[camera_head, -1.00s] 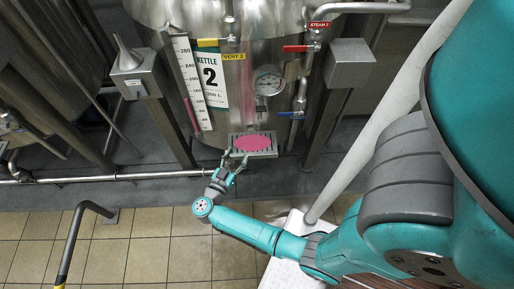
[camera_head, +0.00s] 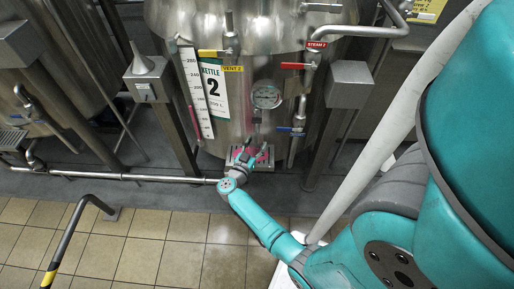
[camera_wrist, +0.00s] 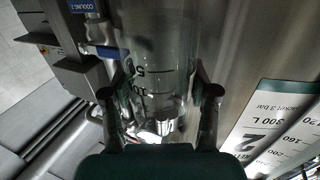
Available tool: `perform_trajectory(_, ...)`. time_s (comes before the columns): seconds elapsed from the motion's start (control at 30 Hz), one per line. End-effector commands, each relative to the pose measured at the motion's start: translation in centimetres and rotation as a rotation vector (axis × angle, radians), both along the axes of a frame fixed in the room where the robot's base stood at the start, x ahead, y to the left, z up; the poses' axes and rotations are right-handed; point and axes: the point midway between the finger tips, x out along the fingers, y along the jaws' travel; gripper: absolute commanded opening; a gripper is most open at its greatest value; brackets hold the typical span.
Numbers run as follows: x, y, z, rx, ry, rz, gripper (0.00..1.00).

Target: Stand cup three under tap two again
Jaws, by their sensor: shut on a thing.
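My gripper (camera_head: 243,156) is at the drip tray (camera_head: 247,168) low on the front of kettle 2 (camera_head: 240,115). In the wrist view my gripper (camera_wrist: 164,88) is shut on a clear cup (camera_wrist: 165,45) with dark graduation marks, one finger on each side. The cup's number is not legible. In the head view the cup is too faint to make out, so I cannot tell whether it touches the tray. Pink (camera_head: 266,154) shows on the tray beside my gripper, which hides part of it. I cannot clearly make out tap two.
A red-handled valve (camera_head: 297,66) marked steam 2, a yellow vent handle (camera_head: 210,54) and a blue-handled valve (camera_head: 291,130) are on the kettle. Legs (camera_head: 176,128) flank the tray. A horizontal pipe (camera_head: 120,177) runs low at left. A black-and-yellow rail (camera_head: 66,240) stands in front.

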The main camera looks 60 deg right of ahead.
Motion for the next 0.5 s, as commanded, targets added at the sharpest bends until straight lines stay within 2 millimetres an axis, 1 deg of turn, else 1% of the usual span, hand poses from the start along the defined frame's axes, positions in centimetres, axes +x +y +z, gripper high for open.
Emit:
perform_trajectory(0.17, -0.1, -1.5, 0.0, 0.000, 0.000, -0.002, 0.16)
perform_trajectory(0.2, 0.0, -1.3, -0.8, 0.001, 0.004, 0.000, 0.16)
perform_trajectory(0.33, 0.0, -1.2, -2.6, 0.001, 0.004, 0.001, 0.16)
perform_trajectory(0.4, 0.0, -1.2, -3.2, 0.001, 0.003, 0.001, 0.16)
perform_trajectory(0.5, 0.0, -1.2, -3.5, 0.000, 0.001, 0.001, 0.16)
